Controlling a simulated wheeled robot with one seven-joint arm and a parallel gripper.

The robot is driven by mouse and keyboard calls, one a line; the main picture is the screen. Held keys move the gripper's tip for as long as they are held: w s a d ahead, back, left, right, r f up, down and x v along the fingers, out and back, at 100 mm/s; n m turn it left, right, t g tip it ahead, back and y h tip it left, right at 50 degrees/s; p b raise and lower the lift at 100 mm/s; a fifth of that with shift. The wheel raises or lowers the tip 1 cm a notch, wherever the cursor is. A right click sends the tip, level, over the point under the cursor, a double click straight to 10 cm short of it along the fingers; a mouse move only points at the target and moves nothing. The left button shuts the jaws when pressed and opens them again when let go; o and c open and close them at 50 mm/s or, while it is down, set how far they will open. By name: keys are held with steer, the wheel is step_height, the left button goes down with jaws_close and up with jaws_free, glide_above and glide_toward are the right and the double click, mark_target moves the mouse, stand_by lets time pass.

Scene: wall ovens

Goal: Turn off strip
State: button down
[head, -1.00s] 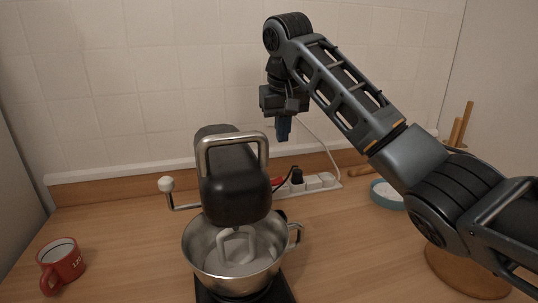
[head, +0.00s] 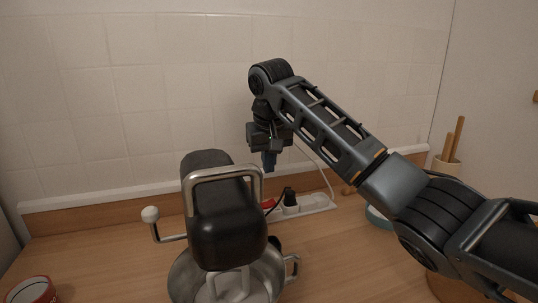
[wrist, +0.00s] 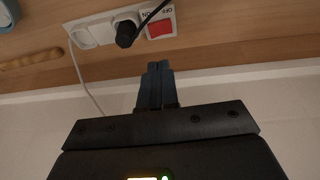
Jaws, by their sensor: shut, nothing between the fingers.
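The white power strip (head: 318,203) lies on the counter against the back wall, behind the mixer. Its red switch (head: 267,204) is at the left end, partly hidden by the mixer, and a black plug (head: 290,198) stands beside it. In the wrist view the strip (wrist: 92,32) is at the top, with the red switch (wrist: 160,29) next to "OFF" and "ON" lettering. My gripper (head: 269,165) points down above the strip, shut and empty. In the wrist view its closed fingertips (wrist: 159,66) are apart from the switch.
A black stand mixer (head: 227,220) with a metal bowl (head: 183,277) stands in front of the strip. A red mug (head: 32,291) is at the lower left. A blue-rimmed bowl (head: 376,216) and a wooden utensil holder (head: 447,166) are to the right.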

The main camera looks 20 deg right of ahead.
mark_target(271, 201)
steer(key=x, duration=0.6)
steer(key=s+p+x, duration=0.1)
steer(key=x, duration=0.2)
steer(key=shift+d+f, duration=0.2)
steer(key=shift+d, duration=0.1)
steer(key=shift+s+d+f+y+p, duration=0.1)
steer(key=shift+d+f+y+p, duration=0.25)
steer(key=shift+y+p, duration=0.3)
steer(key=shift+a, duration=0.9)
steer(key=shift+r+p, duration=0.15)
steer(key=shift+p, duration=0.2)
